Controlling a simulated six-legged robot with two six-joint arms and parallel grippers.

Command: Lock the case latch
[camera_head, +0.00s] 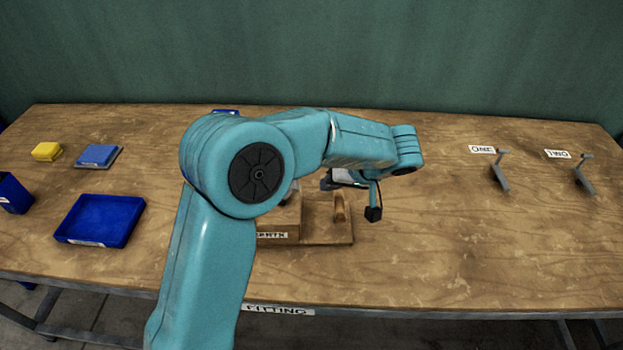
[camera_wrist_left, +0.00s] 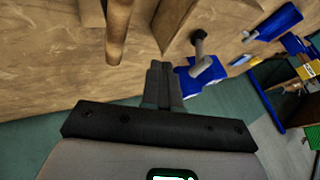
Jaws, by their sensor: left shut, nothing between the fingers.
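My left gripper (camera_head: 350,182) is over the wooden fixture, largely hidden behind my own teal arm. In the left wrist view its fingers (camera_wrist_left: 162,85) are together with nothing between them. The wooden fixture (camera_head: 322,231) stands at the table's middle, its left and back parts covered by my arm. An upright wooden peg (camera_head: 340,208) stands on it, just below the gripper in the picture. The peg (camera_wrist_left: 117,35) also shows in the left wrist view, left of the fingers and apart from them. A grey knobbed lever (camera_wrist_left: 199,46) is right of the fingers. I cannot make out a case latch for certain.
Two grey brackets (camera_head: 500,175) (camera_head: 584,179) stand on the right. The table between fixture and brackets is clear.

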